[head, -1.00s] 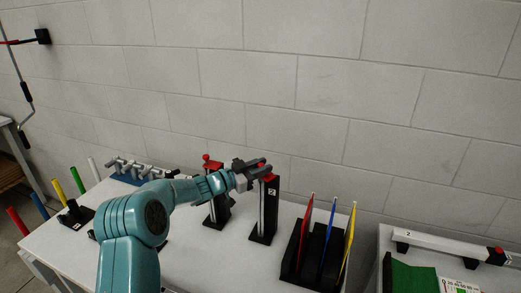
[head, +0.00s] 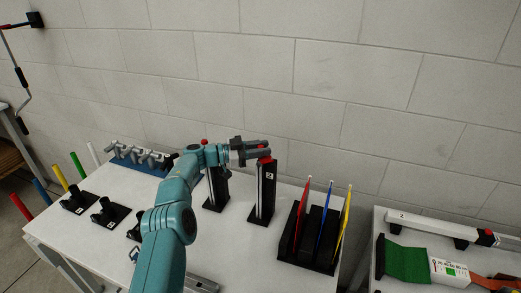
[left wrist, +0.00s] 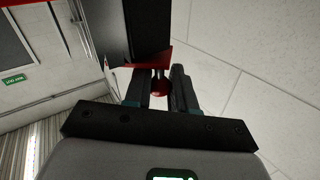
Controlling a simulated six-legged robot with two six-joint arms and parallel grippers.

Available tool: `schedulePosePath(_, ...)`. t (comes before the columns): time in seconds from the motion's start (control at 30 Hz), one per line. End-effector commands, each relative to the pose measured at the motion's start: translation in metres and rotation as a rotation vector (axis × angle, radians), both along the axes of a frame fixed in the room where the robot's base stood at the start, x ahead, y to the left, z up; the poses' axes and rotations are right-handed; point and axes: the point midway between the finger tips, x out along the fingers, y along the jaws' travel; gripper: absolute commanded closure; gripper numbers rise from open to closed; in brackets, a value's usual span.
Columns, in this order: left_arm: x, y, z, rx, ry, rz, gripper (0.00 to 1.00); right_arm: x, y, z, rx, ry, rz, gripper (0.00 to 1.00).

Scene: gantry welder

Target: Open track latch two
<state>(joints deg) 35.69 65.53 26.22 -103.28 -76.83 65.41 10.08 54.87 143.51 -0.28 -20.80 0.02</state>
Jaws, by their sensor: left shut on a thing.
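Track latch two (head: 263,195) is an upright black post with a pale rail on its side, a "2" label and a red top piece, on the white table. My left gripper (head: 262,152) is at the top of this post. In the left wrist view its fingers (left wrist: 160,90) are on either side of the latch's round red knob (left wrist: 160,86), shut on it. A red plate and the dark post show just beyond the knob. The gripper partly hides the top of the latch in the head view. My right gripper is not in view.
A similar post (head: 216,193) stands just left of latch two, partly behind my arm. A black rack (head: 293,250) with red, blue and yellow panels stands to the right. Black holders (head: 108,213) and a blue rack (head: 122,156) are at the left. The wall is close behind.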

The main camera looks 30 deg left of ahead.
Motion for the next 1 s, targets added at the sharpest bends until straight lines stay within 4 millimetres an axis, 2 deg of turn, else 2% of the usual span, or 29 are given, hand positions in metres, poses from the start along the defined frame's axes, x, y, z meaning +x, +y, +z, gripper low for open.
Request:
schedulePosePath(0.47,-0.001,0.0,0.002,0.003,-0.002,-0.007,1.0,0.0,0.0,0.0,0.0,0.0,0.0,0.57)
schedulePosePath(0.5,-0.001,0.0,0.002,0.003,-0.002,-0.008,0.66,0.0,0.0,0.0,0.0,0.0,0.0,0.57)
schedulePosePath(0.53,-0.001,0.0,0.002,0.003,-0.002,-0.007,0.56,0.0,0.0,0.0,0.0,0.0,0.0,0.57)
schedulePosePath(0.57,-0.001,0.0,0.001,0.003,-0.002,-0.007,0.53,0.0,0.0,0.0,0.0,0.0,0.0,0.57)
schedulePosePath(0.87,-0.002,0.001,0.0,0.003,0.0,-0.007,0.53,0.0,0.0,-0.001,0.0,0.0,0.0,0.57)
schedulePosePath(1.0,-0.013,0.013,-0.002,0.004,0.001,-0.002,0.53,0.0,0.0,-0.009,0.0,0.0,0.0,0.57)
